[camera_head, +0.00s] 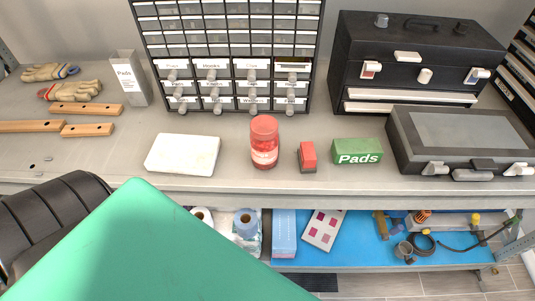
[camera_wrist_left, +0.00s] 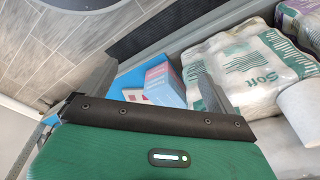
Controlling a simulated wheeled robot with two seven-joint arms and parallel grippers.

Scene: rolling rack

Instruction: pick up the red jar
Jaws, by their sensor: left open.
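The red jar (camera_head: 264,142) stands upright on the rack's upper shelf in the head view. It has a red lid and a pale label. My left gripper (camera_wrist_left: 152,72) shows in the left wrist view, with its two fingers spread and nothing held between them. It faces the lower shelf area, and the jar is not in that view. A large green part of my arm fills the lower left of the head view, where no fingers show. My right gripper is not in view.
A white block (camera_head: 183,154) lies left of the jar. A small red block (camera_head: 307,157) and a green Pads box (camera_head: 357,152) stand to its right. A drawer cabinet (camera_head: 230,125) is behind. Wrapped paper packs (camera_wrist_left: 235,70) and a blue-sided box (camera_wrist_left: 165,86) lie below.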

